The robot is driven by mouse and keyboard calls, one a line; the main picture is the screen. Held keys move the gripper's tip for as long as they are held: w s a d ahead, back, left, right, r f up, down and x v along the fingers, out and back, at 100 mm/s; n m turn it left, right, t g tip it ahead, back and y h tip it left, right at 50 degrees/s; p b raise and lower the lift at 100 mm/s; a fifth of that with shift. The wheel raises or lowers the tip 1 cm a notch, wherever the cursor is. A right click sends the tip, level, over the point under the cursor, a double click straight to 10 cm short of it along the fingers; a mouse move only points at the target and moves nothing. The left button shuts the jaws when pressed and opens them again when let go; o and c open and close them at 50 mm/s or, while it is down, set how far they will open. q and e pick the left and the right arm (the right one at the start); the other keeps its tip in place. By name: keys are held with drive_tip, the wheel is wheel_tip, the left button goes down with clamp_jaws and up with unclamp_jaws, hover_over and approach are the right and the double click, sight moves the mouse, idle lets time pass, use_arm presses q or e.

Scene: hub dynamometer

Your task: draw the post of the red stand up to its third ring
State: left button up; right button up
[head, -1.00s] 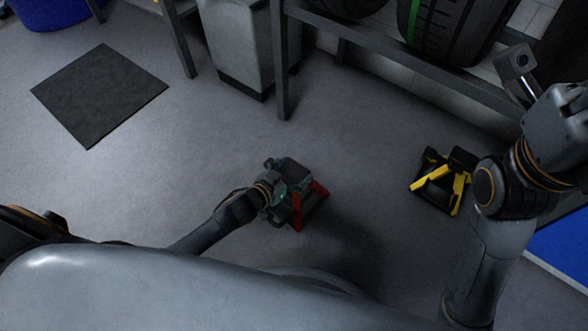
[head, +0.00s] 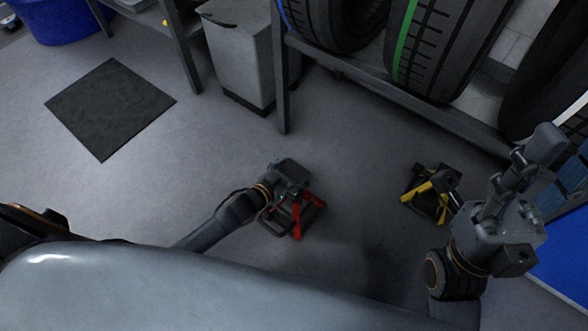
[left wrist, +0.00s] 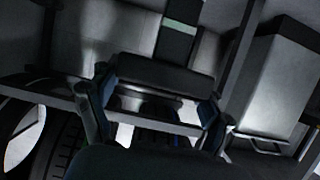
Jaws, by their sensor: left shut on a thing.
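The red stand (head: 297,222) stands on the floor left of centre in the head view, with red legs and dark parts. My left gripper (head: 290,178) is over its top and covers much of it. In the left wrist view the fingers (left wrist: 153,112) are on either side of a dark piece (left wrist: 150,75), apparently the stand's head, and the gripper is shut on it. The post and its rings cannot be made out. My right gripper (head: 530,165) is raised at the right, away from the red stand; its opening is unclear.
A yellow stand (head: 418,189) is on the floor to the right, near my right arm. A rack with tyres (head: 425,45) and a grey bin (head: 238,55) stand behind. A black mat (head: 110,108) lies at left. The floor around the red stand is clear.

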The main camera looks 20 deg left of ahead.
use_arm(q)
drive_tip(key=shift+w, duration=0.1)
drive_tip(key=o, duration=1.7)
drive_tip(key=shift+r, duration=0.1)
drive_tip(key=shift+c, duration=0.2)
drive_tip(key=shift+s+a, duration=0.1)
drive_tip(key=shift+s, duration=0.15)
drive_tip(key=v, duration=1.1)
drive_tip(key=shift+s, duration=0.25)
drive_tip(key=shift+a+r, duration=0.1)
drive_tip(key=shift+r, duration=0.05)
